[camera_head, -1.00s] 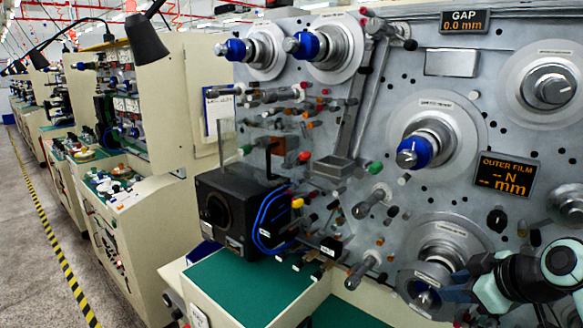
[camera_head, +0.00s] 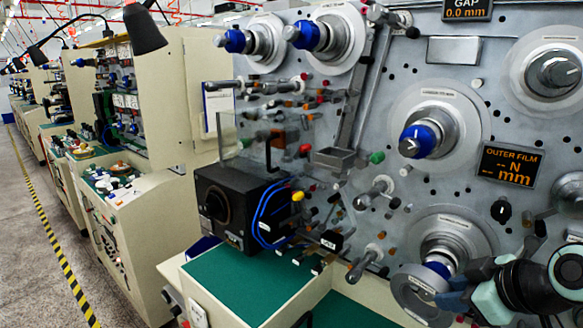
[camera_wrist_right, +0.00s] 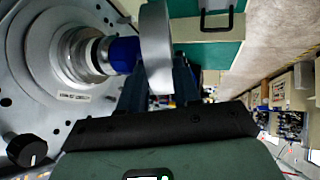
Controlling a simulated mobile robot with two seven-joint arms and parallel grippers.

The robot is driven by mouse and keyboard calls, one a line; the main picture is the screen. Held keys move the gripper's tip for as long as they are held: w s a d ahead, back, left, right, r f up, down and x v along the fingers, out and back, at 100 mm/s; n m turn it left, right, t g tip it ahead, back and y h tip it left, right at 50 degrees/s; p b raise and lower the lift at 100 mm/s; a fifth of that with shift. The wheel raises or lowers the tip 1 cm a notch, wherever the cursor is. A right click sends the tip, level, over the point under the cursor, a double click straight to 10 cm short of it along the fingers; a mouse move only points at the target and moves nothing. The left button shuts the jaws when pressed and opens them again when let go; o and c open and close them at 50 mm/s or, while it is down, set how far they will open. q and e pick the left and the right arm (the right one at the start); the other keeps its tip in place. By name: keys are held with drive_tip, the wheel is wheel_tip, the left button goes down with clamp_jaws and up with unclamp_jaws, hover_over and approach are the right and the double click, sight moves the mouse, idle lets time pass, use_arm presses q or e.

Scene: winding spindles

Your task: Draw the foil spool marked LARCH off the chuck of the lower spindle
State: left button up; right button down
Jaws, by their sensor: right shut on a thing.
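The foil spool (camera_head: 418,302) is a silver-grey ring at the lower right of the head view; its label is too small to read. My right gripper (camera_head: 452,292) is shut on its rim from the right. In the right wrist view the spool (camera_wrist_right: 155,45) shows edge-on between my fingers. The blue chuck (camera_wrist_right: 124,55) of the lower spindle (camera_head: 444,238) is bared behind it. The spool is at the chuck's outer end; I cannot tell if the tip is still inside its bore. My left gripper is not in view.
Another blue chuck (camera_head: 418,140) sticks out above the lower spindle. Small rollers and pegs (camera_head: 365,262) stand out from the panel to the left. A black knob (camera_head: 501,211) is above my gripper. A green-topped bench (camera_head: 245,285) lies at lower left.

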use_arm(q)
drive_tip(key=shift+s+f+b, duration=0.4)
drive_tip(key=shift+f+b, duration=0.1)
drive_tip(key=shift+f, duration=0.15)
use_arm(e)
drive_tip(key=shift+s+a+r, duration=0.15)
drive_tip(key=shift+s+a, duration=0.8)
drive_tip(key=shift+s, duration=0.2)
drive_tip(key=c, duration=1.8)
unclamp_jaws()
clamp_jaws()
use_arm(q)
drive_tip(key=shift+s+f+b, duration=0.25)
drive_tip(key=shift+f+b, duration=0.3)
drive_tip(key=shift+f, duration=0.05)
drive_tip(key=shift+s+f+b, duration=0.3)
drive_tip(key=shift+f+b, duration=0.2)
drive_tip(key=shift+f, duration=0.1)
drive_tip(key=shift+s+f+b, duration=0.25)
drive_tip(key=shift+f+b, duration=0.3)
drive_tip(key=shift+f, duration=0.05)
use_arm(e)
drive_tip(key=s+a, duration=0.7)
drive_tip(key=s, duration=0.2)
drive_tip(key=shift+a, duration=0.35)
